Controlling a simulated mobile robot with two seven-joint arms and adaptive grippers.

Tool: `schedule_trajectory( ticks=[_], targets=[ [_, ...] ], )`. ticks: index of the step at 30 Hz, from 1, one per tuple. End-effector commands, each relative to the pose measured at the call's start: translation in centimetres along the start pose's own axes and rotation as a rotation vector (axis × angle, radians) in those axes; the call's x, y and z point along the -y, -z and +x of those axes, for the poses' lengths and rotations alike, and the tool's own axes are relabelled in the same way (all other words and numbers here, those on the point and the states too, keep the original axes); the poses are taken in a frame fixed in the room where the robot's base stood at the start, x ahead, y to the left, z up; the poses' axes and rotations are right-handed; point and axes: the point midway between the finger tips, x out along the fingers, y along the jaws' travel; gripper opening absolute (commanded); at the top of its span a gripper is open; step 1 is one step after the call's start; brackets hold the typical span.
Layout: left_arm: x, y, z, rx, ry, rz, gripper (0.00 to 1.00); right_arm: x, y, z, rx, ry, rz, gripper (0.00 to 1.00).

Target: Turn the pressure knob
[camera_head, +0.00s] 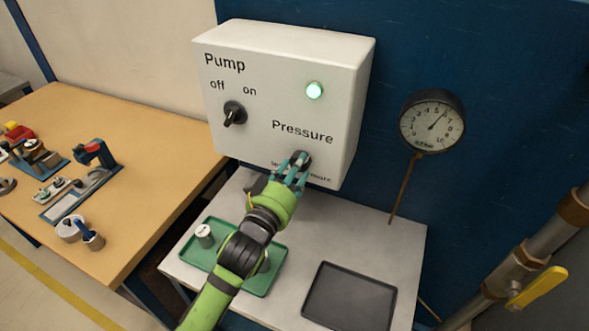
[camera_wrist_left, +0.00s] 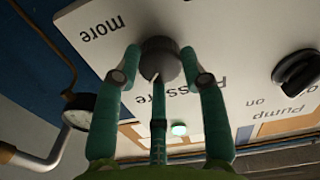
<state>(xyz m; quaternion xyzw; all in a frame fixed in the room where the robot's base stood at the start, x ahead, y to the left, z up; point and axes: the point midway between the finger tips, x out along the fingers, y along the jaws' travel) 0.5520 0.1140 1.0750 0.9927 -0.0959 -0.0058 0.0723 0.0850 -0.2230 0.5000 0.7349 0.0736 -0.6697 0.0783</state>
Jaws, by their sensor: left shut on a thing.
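The pressure knob (camera_head: 300,159) is a dark round knob low on the right of the white control box (camera_head: 345,120), under the word "Pressure". My left gripper (camera_head: 292,170) reaches up to it, and its teal fingers are shut around the knob. In the left wrist view the knob (camera_wrist_left: 161,58) sits between the fingertips of my left gripper (camera_wrist_left: 162,75). The fingers cover part of the "less" and "more" lettering below the knob. My right gripper is not in view.
The pump knob (camera_head: 234,115) is at the left of the box, and a green lamp (camera_head: 314,90) is lit. A round gauge (camera_head: 432,121) stands to the right. Below are a green tray (camera_head: 262,284), a black tray (camera_head: 350,297) and a yellow-handled pipe valve (camera_head: 538,287).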

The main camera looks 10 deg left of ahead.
Motion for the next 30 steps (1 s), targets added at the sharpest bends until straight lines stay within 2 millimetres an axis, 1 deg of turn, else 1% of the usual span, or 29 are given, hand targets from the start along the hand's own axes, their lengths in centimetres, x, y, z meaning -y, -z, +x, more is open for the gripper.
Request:
schedule_trajectory(
  ticks=[1,4,11,12,13,25,28,30],
  targets=[
    [0.0,0.0,0.0,0.005,0.0,0.029,0.1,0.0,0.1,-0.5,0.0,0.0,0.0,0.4],
    [0.0,0.0,0.0,0.005,0.0,0.094,0.1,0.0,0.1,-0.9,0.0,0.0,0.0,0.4],
    [0.0,-0.2,0.0,0.004,0.0,0.102,0.1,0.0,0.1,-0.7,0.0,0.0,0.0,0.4],
    [0.0,-0.2,0.0,0.004,0.0,0.102,0.54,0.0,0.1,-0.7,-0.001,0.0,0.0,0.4],
    [0.0,-0.2,0.0,0.004,0.0,0.102,0.66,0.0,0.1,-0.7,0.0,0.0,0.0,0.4],
    [0.0,-0.1,-0.2,0.003,0.0,0.101,0.66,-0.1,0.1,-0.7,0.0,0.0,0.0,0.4],
    [0.0,-0.2,-1.2,0.004,0.0,0.1,0.66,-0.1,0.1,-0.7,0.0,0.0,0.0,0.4],
    [0.0,-0.2,-2.4,0.005,0.0,0.1,0.66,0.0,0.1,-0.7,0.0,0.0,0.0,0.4]
  ],
)
